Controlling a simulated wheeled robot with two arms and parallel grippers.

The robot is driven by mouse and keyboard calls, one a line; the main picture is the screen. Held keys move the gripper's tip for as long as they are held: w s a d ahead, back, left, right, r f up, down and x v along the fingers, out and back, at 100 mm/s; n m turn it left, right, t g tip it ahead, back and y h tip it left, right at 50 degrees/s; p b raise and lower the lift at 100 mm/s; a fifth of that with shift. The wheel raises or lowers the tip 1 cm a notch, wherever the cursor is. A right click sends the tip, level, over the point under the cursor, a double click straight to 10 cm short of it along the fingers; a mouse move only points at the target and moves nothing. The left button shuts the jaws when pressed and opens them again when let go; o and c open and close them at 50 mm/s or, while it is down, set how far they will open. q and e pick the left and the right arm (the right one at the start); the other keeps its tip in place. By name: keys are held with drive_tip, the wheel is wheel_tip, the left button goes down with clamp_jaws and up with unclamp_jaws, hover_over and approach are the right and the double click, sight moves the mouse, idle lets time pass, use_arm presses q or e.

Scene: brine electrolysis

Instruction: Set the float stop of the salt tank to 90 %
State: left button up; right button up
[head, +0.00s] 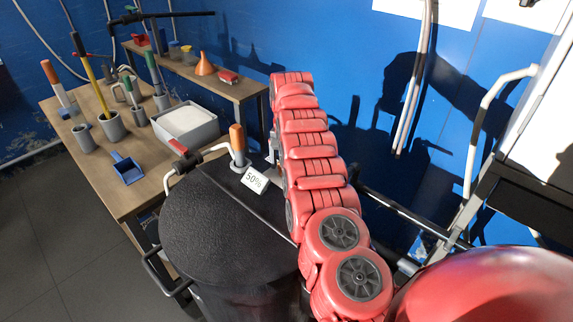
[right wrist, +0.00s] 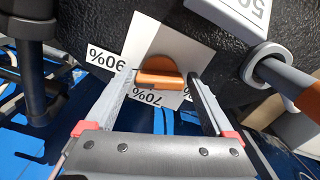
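The black salt tank (head: 225,235) stands below and left of my red right arm in the head view. A white 50% label (head: 254,180) is on its lid. In the right wrist view the float stop's orange knob (right wrist: 161,72) sits on a pale plate (right wrist: 165,42) against the black tank wall, with a 90% label (right wrist: 106,60) to its left and a 70% label (right wrist: 146,97) just below. My right gripper (right wrist: 163,78) has its fingers apart, one on each side of the knob; contact cannot be told. In the head view my arm hides it. My left gripper is in no view.
A wooden bench (head: 130,195) with a grey tub (head: 186,124), a blue scoop (head: 127,168) and tools stands left. The blue wall is close behind.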

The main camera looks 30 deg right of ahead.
drive_tip(key=shift+o, duration=0.6)
drive_tip(key=shift+r, duration=0.1)
drive_tip(key=shift+r, duration=0.35)
wheel_tip(320, 180, up, 5)
drive_tip(key=shift+d+r+p, duration=0.1)
drive_tip(key=shift+p, duration=0.45)
wheel_tip(320, 180, up, 11)
drive_tip(key=p, duration=1.1)
drive_tip(key=shift+r, duration=0.15)
